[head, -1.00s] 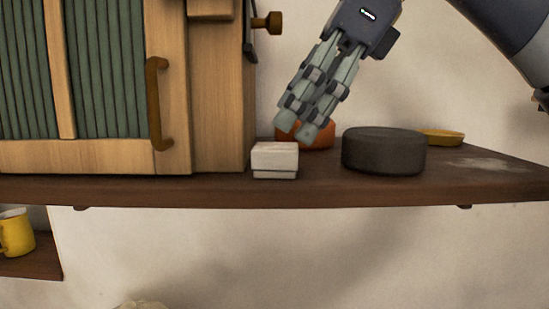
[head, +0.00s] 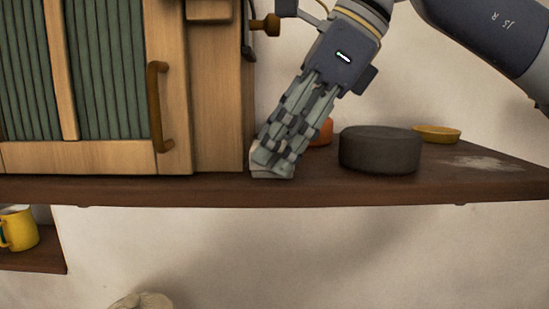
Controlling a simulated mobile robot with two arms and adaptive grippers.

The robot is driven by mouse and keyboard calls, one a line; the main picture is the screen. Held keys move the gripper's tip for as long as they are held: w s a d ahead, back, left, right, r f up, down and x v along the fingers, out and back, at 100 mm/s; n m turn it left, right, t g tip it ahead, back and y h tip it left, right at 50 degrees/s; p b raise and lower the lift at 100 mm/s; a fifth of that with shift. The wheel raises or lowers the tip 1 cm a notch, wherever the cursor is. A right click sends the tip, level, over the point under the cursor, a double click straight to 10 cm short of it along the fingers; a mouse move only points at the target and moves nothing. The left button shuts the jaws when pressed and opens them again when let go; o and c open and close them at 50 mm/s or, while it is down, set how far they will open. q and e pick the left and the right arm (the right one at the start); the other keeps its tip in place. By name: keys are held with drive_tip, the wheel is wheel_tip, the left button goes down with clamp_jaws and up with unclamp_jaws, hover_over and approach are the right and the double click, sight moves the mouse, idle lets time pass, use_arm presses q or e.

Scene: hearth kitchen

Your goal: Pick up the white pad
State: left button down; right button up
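The white pad (head: 256,173) is a small pale block at the front edge of the dark wooden shelf, next to the cabinet's right side. Most of it is hidden behind the fingers of my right gripper (head: 272,163). That gripper comes down from the upper right, tilted, with its fingertips at the pad. Whether the fingers are closed on the pad or only around or in front of it, I cannot tell. The pad appears to rest on the shelf. My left gripper is not in view.
The wooden cabinet (head: 215,100) with green panels stands close on the left. A dark round pot (head: 380,152) stands to the right, with an orange bowl (head: 322,132) and a yellow dish (head: 437,133) behind. A yellow mug (head: 18,230) sits on a lower shelf.

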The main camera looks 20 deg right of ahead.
sight(280, 145)
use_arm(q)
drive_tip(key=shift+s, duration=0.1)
